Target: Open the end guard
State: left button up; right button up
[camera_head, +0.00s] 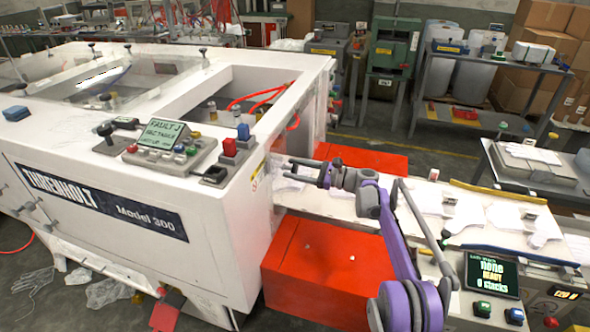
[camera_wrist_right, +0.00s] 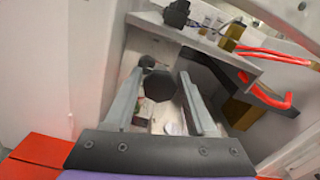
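In the right wrist view the fingers (camera_wrist_right: 163,95) are apart. A dark round knob-like part (camera_wrist_right: 160,85) shows between them; whether they touch it I cannot tell. My left gripper is out of view.
A control panel (camera_head: 163,134) with a fault screen sits on the machine's top edge, with red and blue switches beside it. Red boxes (camera_head: 330,270) flank the conveyor. Red hoses (camera_wrist_right: 280,100) show inside the machine.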

grip_shut()
dwell(1.1)
